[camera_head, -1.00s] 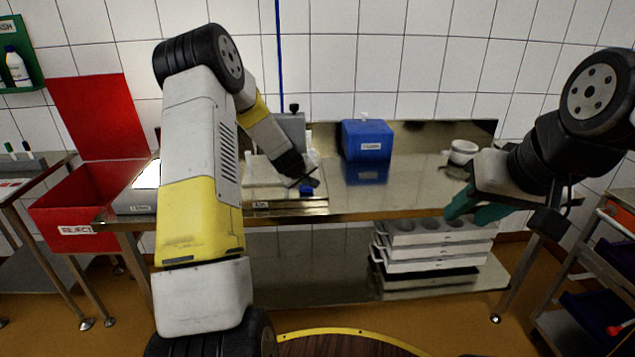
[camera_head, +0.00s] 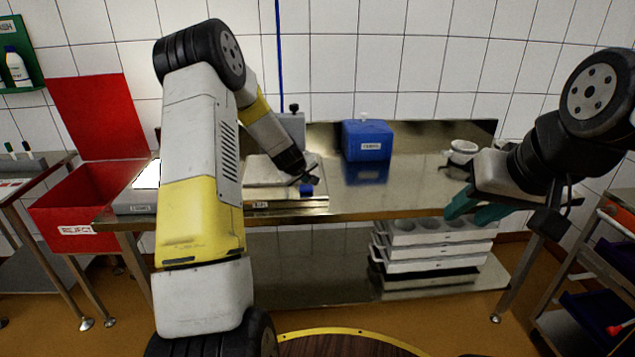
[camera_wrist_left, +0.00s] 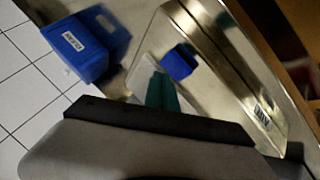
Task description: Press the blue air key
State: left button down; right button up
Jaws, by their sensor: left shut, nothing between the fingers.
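The blue air key (camera_head: 306,190) sits near the front right corner of a low metal unit (camera_head: 262,203) on the steel bench. In the left wrist view the key (camera_wrist_left: 179,62) is a blue block on the unit's top, with an AIR label (camera_wrist_left: 262,115) on the unit's side. My left gripper (camera_head: 311,180) is shut and empty, just above the key in the head view. Its green fingertips (camera_wrist_left: 162,92) show beside the key; whether they touch it I cannot tell. My right gripper (camera_head: 474,207) hangs at the bench's right, its teal fingers apart and empty.
A blue box (camera_head: 367,140) stands at the back of the bench, white cups (camera_head: 461,152) to its right. A red reject bin (camera_head: 78,200) is at the left. Stacked mould trays (camera_head: 434,245) lie on the lower shelf. The bench front between is clear.

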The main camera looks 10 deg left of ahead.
aim_at(305, 188)
pick_arm(q)
notch_tip(305, 188, up, 6)
dwell(0.8)
dwell(1.9)
